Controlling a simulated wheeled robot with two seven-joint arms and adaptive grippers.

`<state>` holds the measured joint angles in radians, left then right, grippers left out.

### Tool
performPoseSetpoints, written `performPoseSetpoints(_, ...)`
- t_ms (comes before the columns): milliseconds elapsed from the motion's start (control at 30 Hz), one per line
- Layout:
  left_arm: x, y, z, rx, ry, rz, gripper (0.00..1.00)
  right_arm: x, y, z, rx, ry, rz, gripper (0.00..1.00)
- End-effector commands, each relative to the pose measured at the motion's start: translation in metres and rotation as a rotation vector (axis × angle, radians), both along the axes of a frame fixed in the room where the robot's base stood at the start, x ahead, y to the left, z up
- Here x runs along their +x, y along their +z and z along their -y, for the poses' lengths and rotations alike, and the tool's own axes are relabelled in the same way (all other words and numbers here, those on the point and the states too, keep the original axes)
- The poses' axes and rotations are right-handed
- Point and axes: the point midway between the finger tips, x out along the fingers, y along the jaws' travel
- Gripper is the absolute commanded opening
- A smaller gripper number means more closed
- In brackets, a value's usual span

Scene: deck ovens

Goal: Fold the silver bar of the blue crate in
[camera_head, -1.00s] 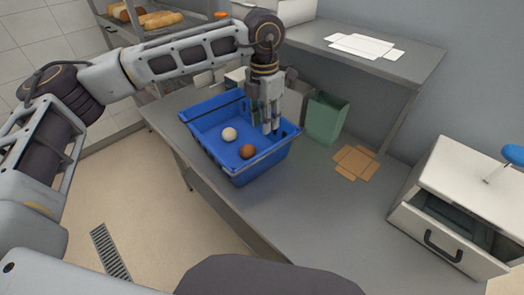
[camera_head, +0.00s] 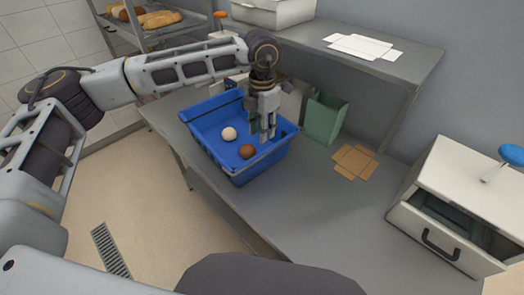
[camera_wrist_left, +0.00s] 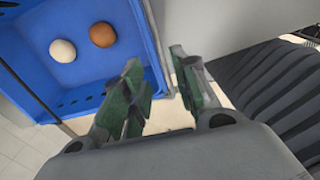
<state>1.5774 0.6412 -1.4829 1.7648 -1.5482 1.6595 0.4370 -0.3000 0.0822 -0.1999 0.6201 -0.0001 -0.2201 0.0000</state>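The blue crate (camera_head: 212,152) stands on the grey table and holds a white egg-like ball (camera_head: 229,134) and a brown one (camera_head: 247,152). My left gripper (camera_head: 266,134) points down at the crate's right back side. Its green-padded fingers (camera_wrist_left: 160,85) are apart in the left wrist view, with a crate rim (camera_wrist_left: 153,40) running towards the gap between them. Nothing is visibly held. A thin dark line, perhaps the bar (camera_wrist_left: 35,95), runs along the crate's left edge in that view; I cannot make out a silver bar clearly in the head view. My right gripper is not in view.
A green open container (camera_head: 325,118) stands just right of the crate, with a flat brown carton (camera_head: 354,161) beside it. A white drawer unit (camera_head: 450,205) stands at the right. A shelf (camera_head: 340,62) overhangs the back. The table's front middle is clear.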

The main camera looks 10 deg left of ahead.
Motion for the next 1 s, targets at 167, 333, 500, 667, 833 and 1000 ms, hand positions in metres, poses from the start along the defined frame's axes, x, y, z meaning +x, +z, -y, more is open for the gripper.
performPoseSetpoints(167, -0.001, -0.023, -0.001, 0.002, 0.000, -0.002, 0.29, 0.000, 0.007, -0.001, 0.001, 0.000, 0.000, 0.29)
performPoseSetpoints(333, -0.001, -0.046, -0.001, 0.001, 0.000, -0.003, 0.29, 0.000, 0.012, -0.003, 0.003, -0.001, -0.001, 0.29)
performPoseSetpoints(500, -0.001, -0.068, -0.001, 0.003, 0.000, -0.003, 0.29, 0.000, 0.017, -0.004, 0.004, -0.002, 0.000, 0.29)
performPoseSetpoints(667, 0.000, -0.086, -0.001, 0.002, 0.000, -0.002, 0.29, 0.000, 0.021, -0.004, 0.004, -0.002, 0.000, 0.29)
performPoseSetpoints(833, -0.001, -0.097, 0.000, 0.000, 0.000, -0.002, 0.29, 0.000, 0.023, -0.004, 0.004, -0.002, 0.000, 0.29)
performPoseSetpoints(1000, 0.000, -0.101, -0.001, 0.001, 0.000, -0.001, 0.29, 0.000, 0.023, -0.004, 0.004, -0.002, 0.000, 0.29)
